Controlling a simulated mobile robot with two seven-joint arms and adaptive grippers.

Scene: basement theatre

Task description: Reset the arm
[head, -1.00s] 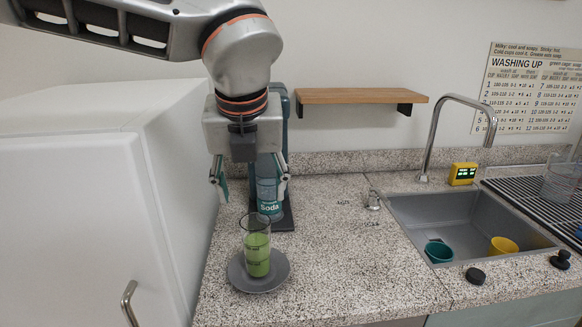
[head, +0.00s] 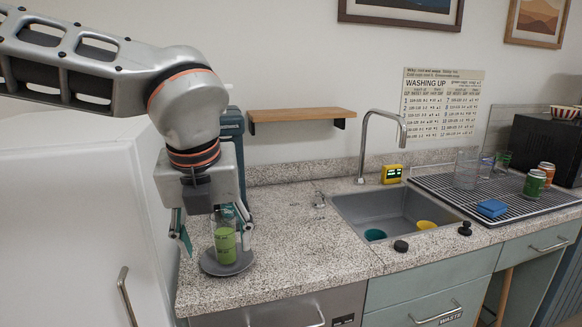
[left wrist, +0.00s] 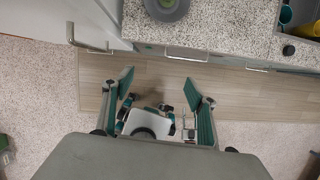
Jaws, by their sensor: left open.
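My left arm comes in from the left in the head view. Its gripper (head: 213,240) is open and empty, its fingers spread to either side of the glass in the picture. The left wrist view shows the open fingers (left wrist: 158,85) above the floor, out in front of the counter edge. A glass of green drink (head: 225,246) stands upright on a round grey saucer (head: 240,266) on the counter. The saucer also shows at the top edge of the left wrist view (left wrist: 168,12). The teal soda machine (head: 231,130) is mostly hidden behind my arm. My right gripper is not in view.
A white cabinet (head: 75,220) stands on the left. A wooden shelf (head: 300,115) hangs on the wall. The sink (head: 385,208) holds teal and yellow cups. A drying rack (head: 450,190) carries glasses, cans and a blue sponge. The speckled counter (head: 290,245) is clear right of the saucer.

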